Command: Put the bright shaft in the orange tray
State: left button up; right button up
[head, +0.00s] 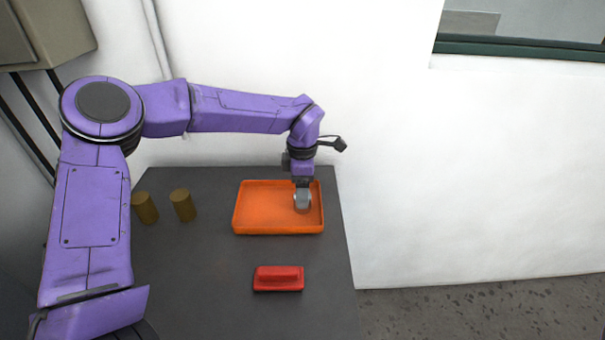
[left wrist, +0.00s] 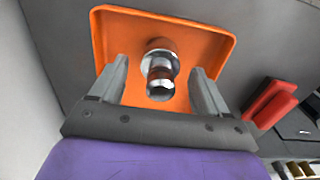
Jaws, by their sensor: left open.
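The orange tray (head: 265,210) lies on the dark table, and it also fills the upper middle of the left wrist view (left wrist: 112,30). The bright shaft (left wrist: 160,68) is a shiny stepped metal piece inside the tray. It seems to stand on end, near the tray's right side in the head view (head: 302,205). My left gripper (head: 302,194) points down over the tray. In the left wrist view its two fingers (left wrist: 160,88) are spread, one on each side of the shaft, with gaps visible. My right gripper is not in view.
A red block-like piece (head: 278,278) lies in front of the tray. Two brown cylinders (head: 145,207) (head: 183,205) stand to the tray's left. A white wall (head: 400,150) rises behind the table. The tabletop between the cylinders and the red piece is clear.

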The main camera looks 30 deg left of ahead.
pick_arm(q)
notch_tip(320, 180, up, 9)
jog(key=shift+f, duration=0.2)
dwell(0.3)
